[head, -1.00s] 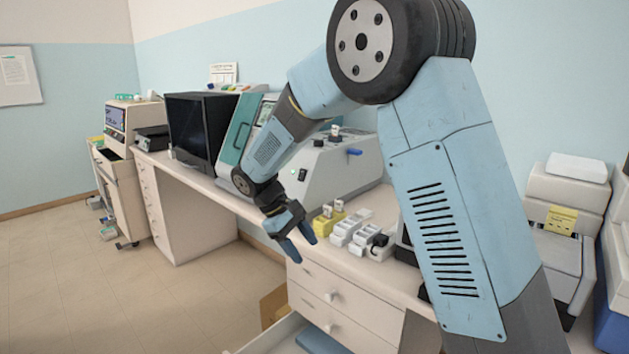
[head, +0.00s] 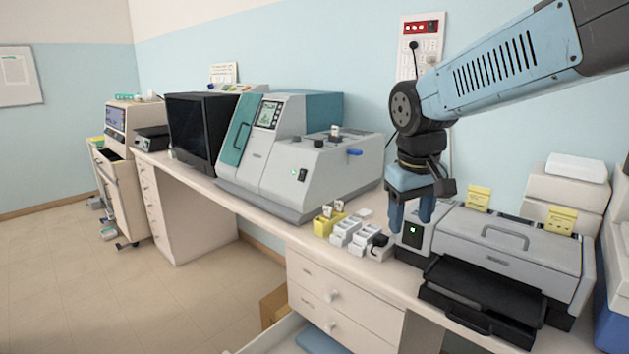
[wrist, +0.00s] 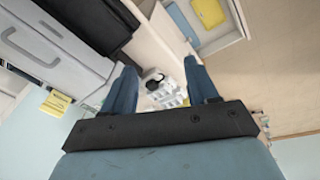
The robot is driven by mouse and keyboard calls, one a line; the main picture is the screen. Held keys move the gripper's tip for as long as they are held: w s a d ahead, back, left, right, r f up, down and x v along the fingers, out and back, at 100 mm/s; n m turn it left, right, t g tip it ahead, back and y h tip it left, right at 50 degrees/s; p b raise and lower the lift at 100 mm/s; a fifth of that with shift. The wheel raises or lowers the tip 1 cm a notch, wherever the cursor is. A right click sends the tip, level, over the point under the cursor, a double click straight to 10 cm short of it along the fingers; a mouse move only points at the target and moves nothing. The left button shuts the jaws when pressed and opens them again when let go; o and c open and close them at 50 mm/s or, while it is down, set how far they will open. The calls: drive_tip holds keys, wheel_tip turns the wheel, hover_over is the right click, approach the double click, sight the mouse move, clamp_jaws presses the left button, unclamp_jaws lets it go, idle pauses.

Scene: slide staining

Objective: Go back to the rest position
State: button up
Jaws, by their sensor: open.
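My gripper (head: 411,222) hangs fingers-down in the head view, in front of the left end of the grey machine with the black tray. Its two blue fingers are apart with nothing between them. In the wrist view my gripper (wrist: 160,88) also shows open and empty, with the small white racks (wrist: 165,92) seen beyond the fingers. In the head view the white racks (head: 347,232) stand on the bench left of the gripper, with a yellow rack (head: 324,226) beside them.
The grey machine (head: 515,250) with its black tray (head: 480,300) fills the bench's right part. A grey and teal machine (head: 290,170) and a black box (head: 198,130) stand further left. An open drawer (wrist: 215,40) shows below the bench.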

drive_tip(key=s+d+m+t, duration=0.3)
drive_tip(key=s+d, duration=0.2)
drive_tip(key=s, duration=0.6)
drive_tip(key=shift+d+r+m+y, duration=0.35)
drive_tip(key=shift+r+m+y, duration=0.05)
drive_tip(key=shift+r, duration=0.05)
idle(0.6)
